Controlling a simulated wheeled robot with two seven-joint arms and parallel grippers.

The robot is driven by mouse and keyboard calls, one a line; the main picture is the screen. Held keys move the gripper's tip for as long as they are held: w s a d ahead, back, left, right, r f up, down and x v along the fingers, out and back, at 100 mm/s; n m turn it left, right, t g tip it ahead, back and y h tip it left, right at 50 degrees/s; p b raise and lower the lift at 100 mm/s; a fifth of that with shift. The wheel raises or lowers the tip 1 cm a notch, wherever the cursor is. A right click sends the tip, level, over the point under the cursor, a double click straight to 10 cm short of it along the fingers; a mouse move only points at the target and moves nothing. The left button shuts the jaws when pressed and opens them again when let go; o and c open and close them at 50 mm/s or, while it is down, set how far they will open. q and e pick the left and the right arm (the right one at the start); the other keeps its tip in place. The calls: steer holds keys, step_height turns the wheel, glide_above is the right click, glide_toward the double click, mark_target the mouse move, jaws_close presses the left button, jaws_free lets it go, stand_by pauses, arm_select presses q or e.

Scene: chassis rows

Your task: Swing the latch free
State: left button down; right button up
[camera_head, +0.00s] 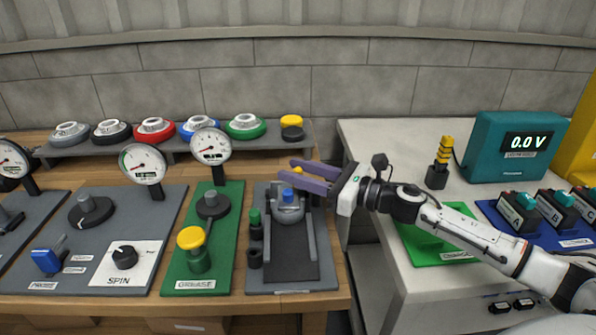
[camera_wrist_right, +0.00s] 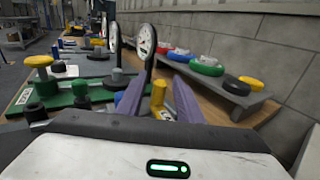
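My right gripper (camera_head: 284,170) reaches in from the right over the back of a dark grey fixture board (camera_head: 318,283). Its two purple fingers are spread apart. A yellow post (camera_head: 298,170) shows between them; in the right wrist view the post (camera_wrist_right: 158,95) stands upright between the fingers (camera_wrist_right: 158,100), with no clear contact. It looks like the latch's handle, but the latch body is mostly hidden by the fingers. A grey rounded part with a blue knob (camera_head: 288,193) sits just in front of the nearer finger, on the same board. My left gripper is not in view.
Green and black posts (camera_head: 255,230) stand at the board's left. A green board with a yellow knob (camera_head: 191,238) and gauges (camera_head: 210,146) lie further left. A shelf (camera_head: 170,147) with coloured handwheels runs behind. A teal voltmeter (camera_head: 513,146) stands on the right bench.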

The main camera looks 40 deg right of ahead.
steer(key=c, duration=0.7)
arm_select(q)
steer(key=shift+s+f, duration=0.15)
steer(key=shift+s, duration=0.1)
arm_select(e)
jaws_close()
